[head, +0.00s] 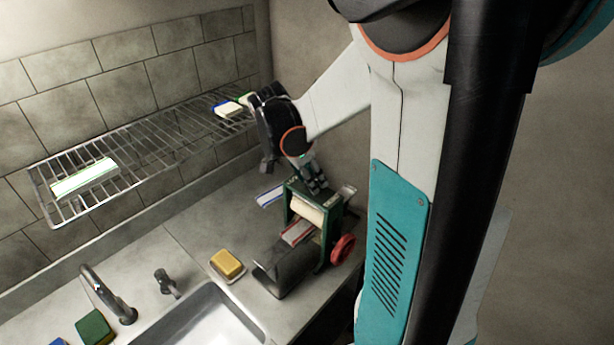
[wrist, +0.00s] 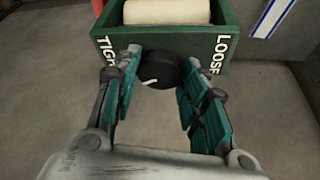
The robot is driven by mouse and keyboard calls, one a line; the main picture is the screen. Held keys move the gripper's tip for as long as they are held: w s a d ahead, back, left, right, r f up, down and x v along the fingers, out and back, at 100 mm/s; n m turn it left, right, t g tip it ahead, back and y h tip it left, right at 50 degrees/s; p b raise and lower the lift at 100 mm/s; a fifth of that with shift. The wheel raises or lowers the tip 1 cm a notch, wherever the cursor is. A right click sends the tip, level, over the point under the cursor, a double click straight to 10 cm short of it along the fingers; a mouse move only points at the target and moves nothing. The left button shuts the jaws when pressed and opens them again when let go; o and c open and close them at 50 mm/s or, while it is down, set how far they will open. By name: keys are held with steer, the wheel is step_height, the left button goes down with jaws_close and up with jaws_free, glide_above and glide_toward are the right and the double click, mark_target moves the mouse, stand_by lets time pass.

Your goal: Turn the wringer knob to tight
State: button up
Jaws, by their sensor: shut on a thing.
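The wringer (head: 330,226) is a green frame with a pale roller (head: 308,210) and a red wheel (head: 342,249), standing on the counter. In the wrist view, its green face (wrist: 160,47) carries white lettering: TIGHT at the left, LOOSE at the right. The round black wringer knob (wrist: 162,69) sits between them, with a white mark low on its left side, toward the TIGHT side. My gripper (wrist: 160,66) is shut on the knob, one teal-padded finger at each side. In the head view my gripper (head: 316,182) is at the wringer's top back; the knob is hidden there.
A wire rack (head: 150,145) with folded cloths runs along the tiled wall. A yellow sponge (head: 227,263) lies on a dish beside the sink (head: 205,322). A faucet (head: 108,293) stands at the left. A blue-striped white cloth (head: 270,196) lies behind the wringer.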

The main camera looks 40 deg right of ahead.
steer(key=m+g, duration=0.1)
steer(key=m, duration=0.1)
steer(key=m+y, duration=0.1)
steer(key=m, duration=0.2)
steer(key=shift+w+m+g, duration=0.15)
steer(key=shift+m+g, duration=0.15)
steer(key=shift+g, duration=0.1)
stand_by(0.3)
steer(key=o, duration=1.1)
steer(key=shift+c, duration=0.2)
steer(key=v, duration=1.2)
steer(key=shift+w+d, duration=0.1)
